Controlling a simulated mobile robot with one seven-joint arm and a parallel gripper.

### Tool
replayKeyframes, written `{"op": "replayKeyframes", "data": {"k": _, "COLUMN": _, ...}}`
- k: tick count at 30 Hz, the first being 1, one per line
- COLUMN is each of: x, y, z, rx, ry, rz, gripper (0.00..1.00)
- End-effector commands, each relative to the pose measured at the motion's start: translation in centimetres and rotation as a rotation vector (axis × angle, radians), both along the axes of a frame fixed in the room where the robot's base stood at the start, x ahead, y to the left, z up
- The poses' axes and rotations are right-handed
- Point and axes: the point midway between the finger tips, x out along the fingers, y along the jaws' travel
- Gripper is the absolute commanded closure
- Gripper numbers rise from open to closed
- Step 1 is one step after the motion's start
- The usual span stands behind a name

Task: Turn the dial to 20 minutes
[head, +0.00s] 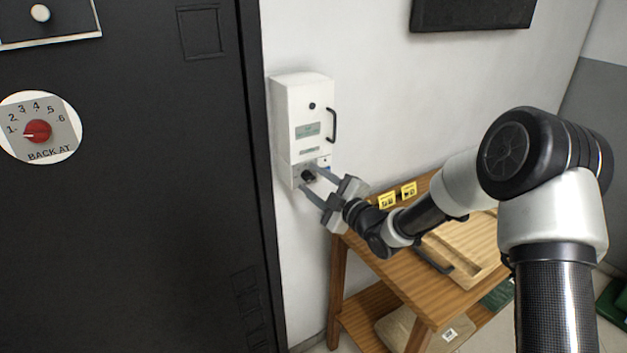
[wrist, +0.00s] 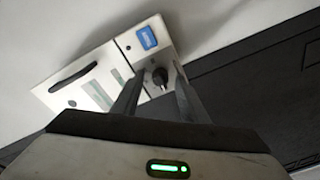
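A white wall box (head: 287,115) hangs beside the dark door. Its small black dial (head: 308,176) sits on the lower front panel, and the dial also shows in the wrist view (wrist: 159,78). No minute marks are legible, and I cannot tell the dial's setting. My gripper (head: 310,179) is open at the dial. In the wrist view its two fingers (wrist: 159,70) lie on either side of the dial, with gaps visible. I cannot tell whether a finger touches the dial or the panel.
The box has a small display (head: 308,130) and a black handle (head: 332,125). A wooden table (head: 408,278) with a wooden tray (head: 462,240) stands below my arm. The dark door (head: 150,200) at left carries a "BACK AT" sign (head: 65,125) with a red pointer.

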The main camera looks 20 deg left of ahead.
Motion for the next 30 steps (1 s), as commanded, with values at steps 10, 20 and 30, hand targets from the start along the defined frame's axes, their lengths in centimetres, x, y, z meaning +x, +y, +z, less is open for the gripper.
{"op": "replayKeyframes", "data": {"k": 10, "x": 0.04, "y": 0.10, "z": -0.02, "rx": 0.000, "ry": 0.000, "rz": 0.000, "gripper": 0.74}}
{"op": "replayKeyframes", "data": {"k": 20, "x": 0.03, "y": 0.07, "z": -0.07, "rx": 0.004, "ry": 0.005, "rz": 0.001, "gripper": 1.00}}
{"op": "replayKeyframes", "data": {"k": 30, "x": 0.04, "y": 0.06, "z": -0.44, "rx": 0.092, "ry": 0.106, "rz": 0.000, "gripper": 1.00}}
